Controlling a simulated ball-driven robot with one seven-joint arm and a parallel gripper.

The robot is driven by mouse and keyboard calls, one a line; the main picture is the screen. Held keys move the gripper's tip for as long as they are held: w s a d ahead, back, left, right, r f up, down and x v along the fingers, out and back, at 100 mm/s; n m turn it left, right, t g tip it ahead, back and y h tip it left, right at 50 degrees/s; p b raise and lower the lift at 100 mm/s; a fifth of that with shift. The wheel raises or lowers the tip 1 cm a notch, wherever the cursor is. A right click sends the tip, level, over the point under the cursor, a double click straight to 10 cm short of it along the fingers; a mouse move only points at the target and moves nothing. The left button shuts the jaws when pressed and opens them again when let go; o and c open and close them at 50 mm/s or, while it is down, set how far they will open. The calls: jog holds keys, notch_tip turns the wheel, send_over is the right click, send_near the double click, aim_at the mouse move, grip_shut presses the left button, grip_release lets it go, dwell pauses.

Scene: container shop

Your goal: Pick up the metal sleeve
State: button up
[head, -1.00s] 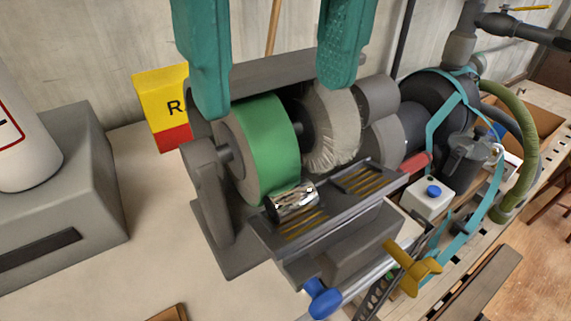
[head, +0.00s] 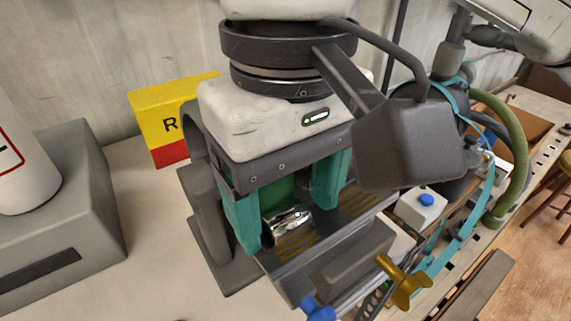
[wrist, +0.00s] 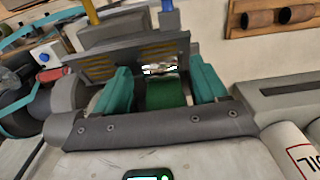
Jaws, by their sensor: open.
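The shiny metal sleeve (head: 286,221) lies on the slotted rest of the bench grinder, just in front of the green wheel (head: 279,193). In the wrist view the sleeve (wrist: 160,69) shows between and beyond the fingertips, partly lost in glare. My gripper (head: 292,222) is open, with its teal fingers lowered on either side of the sleeve. In the wrist view my gripper (wrist: 162,82) has the green wheel between its fingers. I cannot tell whether either finger touches the sleeve.
The grinder's slotted rest (head: 345,212) extends right of the sleeve. A yellow and red box (head: 170,112) stands behind left, and a grey block (head: 75,200) stands at left. A yellow-handled clamp (head: 402,283) and a blue knob (head: 318,308) stick out in front. Bare bench shows at front left.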

jog(key=shift+f, duration=0.2)
jog(key=c, duration=1.3)
